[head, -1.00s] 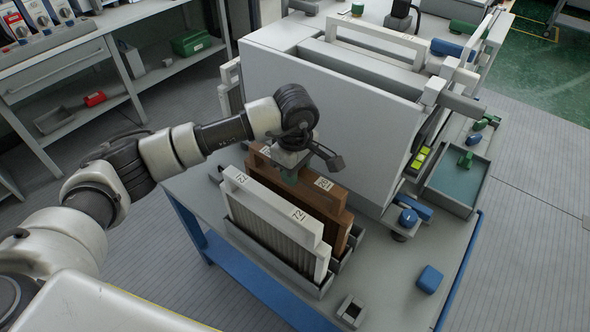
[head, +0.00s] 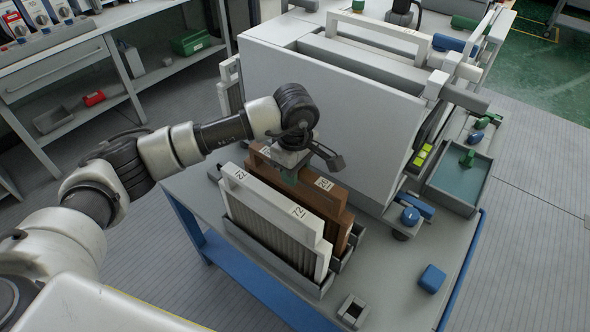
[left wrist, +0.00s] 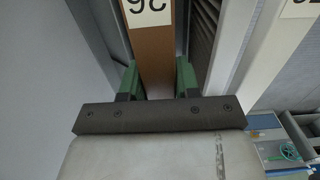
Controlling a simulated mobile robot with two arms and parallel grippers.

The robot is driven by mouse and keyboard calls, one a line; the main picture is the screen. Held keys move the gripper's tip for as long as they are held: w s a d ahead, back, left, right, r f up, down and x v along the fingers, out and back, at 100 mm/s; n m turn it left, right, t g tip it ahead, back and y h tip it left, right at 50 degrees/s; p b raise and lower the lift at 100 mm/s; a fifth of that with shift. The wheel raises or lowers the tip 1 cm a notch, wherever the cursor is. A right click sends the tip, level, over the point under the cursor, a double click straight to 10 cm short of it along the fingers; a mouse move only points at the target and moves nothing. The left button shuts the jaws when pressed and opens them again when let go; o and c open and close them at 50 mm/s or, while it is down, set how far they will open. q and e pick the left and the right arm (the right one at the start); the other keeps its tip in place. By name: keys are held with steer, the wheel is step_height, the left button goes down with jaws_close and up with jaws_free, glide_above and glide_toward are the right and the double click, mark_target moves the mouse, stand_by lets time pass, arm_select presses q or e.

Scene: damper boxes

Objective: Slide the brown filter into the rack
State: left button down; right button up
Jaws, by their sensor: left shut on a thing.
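The brown filter (head: 331,203) stands upright in the grey rack (head: 343,262) at the front of the table, behind a white filter (head: 268,220). My left gripper (head: 290,176) is over the top edge of the brown filter and shut on it. In the left wrist view the two green fingers (left wrist: 157,82) lie on either side of the brown top bar (left wrist: 153,55), close to its sides. A white label with black digits is on the bar. The lower part of the brown filter is hidden by the white filter. My right gripper is not in view.
A large grey-white box (head: 330,110) stands close behind the filters, with a white frame on top. A blue knob (head: 410,216), a blue block (head: 431,279) and a small open holder (head: 352,311) are on the table. A teal-lined tray (head: 459,180) is at the right.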

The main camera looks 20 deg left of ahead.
arm_select(q)
jaws_free()
stand_by(0.5)
stand_by(0.6)
steer(key=shift+r+p, duration=1.8)
steer(key=shift+r, duration=2.75)
steer(key=shift+f, duration=0.1)
